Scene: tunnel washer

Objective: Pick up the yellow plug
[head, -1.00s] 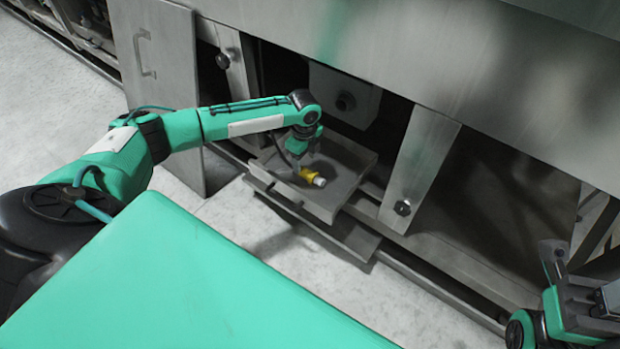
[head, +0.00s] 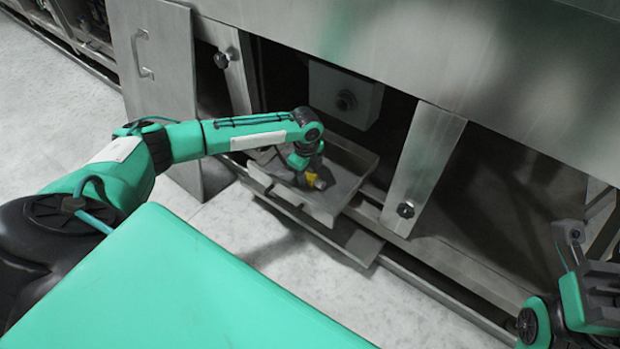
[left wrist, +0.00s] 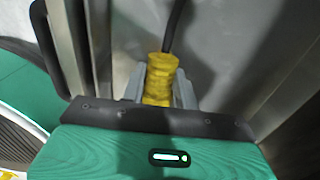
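The yellow plug (head: 313,180) lies in the shallow metal tray (head: 325,212) under the machine, and my left gripper (head: 308,181) is down over it. The gripper hides part of the plug in the head view. In the left wrist view the plug (left wrist: 159,82) stands between the two grey fingertips of my left gripper (left wrist: 159,88), one on each side and close to it. A dark cable runs away from its far end. I cannot tell whether the fingers press on it. My right gripper (head: 588,254) is at the right edge, away from the plug; its finger opening is unclear.
The tray has low raised walls around the plug. A metal post with a black knob (head: 405,210) stands right of the tray, and a panel with a handle (head: 146,72) stands left. The machine's overhanging steel front (head: 450,60) is above. Bare floor lies in front.

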